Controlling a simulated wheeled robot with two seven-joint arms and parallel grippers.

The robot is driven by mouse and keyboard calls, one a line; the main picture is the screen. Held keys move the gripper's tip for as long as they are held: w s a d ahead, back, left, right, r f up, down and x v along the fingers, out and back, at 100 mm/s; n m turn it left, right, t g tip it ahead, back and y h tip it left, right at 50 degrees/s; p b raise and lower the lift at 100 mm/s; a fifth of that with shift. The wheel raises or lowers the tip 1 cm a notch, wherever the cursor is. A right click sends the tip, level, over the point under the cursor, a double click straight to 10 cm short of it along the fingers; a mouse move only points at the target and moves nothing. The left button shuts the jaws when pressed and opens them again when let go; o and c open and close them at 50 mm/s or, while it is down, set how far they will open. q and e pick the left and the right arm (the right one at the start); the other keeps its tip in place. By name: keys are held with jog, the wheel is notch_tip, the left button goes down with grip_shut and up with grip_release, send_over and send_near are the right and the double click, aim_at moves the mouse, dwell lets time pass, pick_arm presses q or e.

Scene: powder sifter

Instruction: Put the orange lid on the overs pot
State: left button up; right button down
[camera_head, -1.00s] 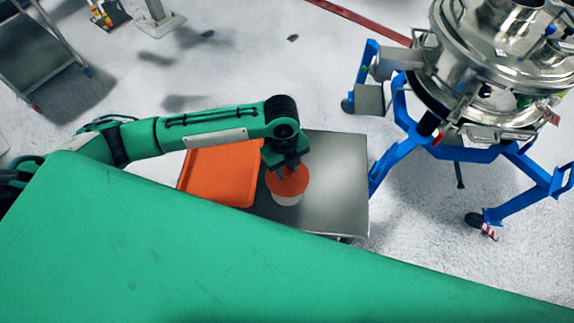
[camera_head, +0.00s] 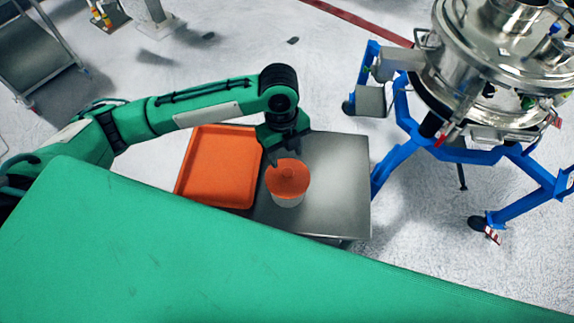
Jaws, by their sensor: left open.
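The orange lid (camera_head: 288,177) sits on top of the overs pot (camera_head: 289,201), a pale, upright pot on the metal table. The lid covers the pot's mouth and looks level. My left gripper (camera_head: 284,152) is open just above and behind the lid, with its fingers apart and nothing held between them. Whether a fingertip still touches the lid's far edge I cannot tell. My right gripper is not in view.
An orange tray (camera_head: 183,188) lies on the metal table (camera_head: 345,185), left of the pot. The steel sifter (camera_head: 500,60) on its blue frame (camera_head: 400,150) stands to the right. The table's right part is clear.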

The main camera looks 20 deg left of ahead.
pick_arm(q)
jog(key=r, duration=0.2)
jog(key=r+b, duration=0.1)
jog(key=r, duration=0.2)
jog(key=shift+w+a+r, duration=0.2)
dwell(0.3)
